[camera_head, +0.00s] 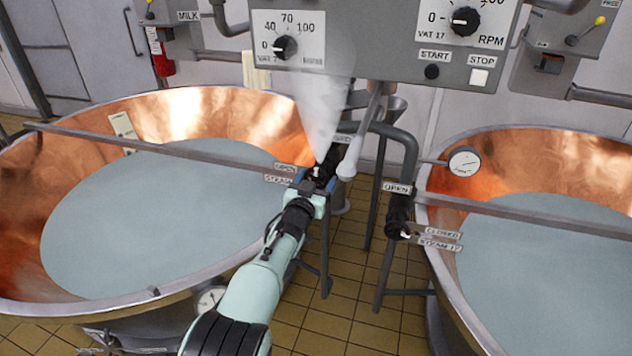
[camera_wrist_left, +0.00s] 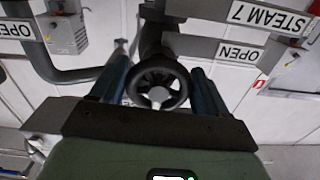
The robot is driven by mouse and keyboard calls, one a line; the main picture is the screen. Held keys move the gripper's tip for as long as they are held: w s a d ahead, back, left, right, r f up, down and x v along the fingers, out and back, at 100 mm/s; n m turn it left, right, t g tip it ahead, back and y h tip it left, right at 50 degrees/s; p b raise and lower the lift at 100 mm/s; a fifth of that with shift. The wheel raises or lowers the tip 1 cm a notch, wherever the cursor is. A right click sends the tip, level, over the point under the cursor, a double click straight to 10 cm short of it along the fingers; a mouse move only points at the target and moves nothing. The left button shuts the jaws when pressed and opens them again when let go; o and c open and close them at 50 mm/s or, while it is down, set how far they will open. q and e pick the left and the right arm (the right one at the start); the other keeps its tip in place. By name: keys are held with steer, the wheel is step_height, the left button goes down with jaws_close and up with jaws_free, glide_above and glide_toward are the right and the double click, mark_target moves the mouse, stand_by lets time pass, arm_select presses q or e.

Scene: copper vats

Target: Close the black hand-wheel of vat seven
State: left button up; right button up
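The black hand-wheel (camera_wrist_left: 158,90) of vat seven shows in the left wrist view, with a spoked rim and a pale pointer at its hub. Signs reading STEAM 7 (camera_wrist_left: 270,17) and OPEN (camera_wrist_left: 241,53) are beside its pipe. My left gripper (camera_wrist_left: 160,70) is open, with one blue finger on each side of the wheel; I cannot tell if they touch it. In the head view my left gripper (camera_head: 316,180) is at this valve and hides most of the wheel. The CLOSED sign behind is partly covered. My right gripper is in neither view.
A white plume (camera_head: 325,115) rises above the valve. A copper vat (camera_head: 190,115) of grey liquid lies left, another (camera_head: 520,150) right. A second black hand-wheel (camera_head: 398,228) with STEAM 17 signs stands to the right. A control panel (camera_head: 385,68) hangs above.

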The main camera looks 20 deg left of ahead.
arm_select(q)
steer(key=shift+a+f+m+b, duration=0.1)
steer(key=shift+m+b, duration=0.9)
steer(key=shift+m, duration=0.5)
steer(key=o, duration=1)
steer(key=shift+c, duration=0.2)
steer(key=s, duration=1.3)
steer(key=shift+s+a, duration=0.2)
steer(key=shift+a, duration=0.05)
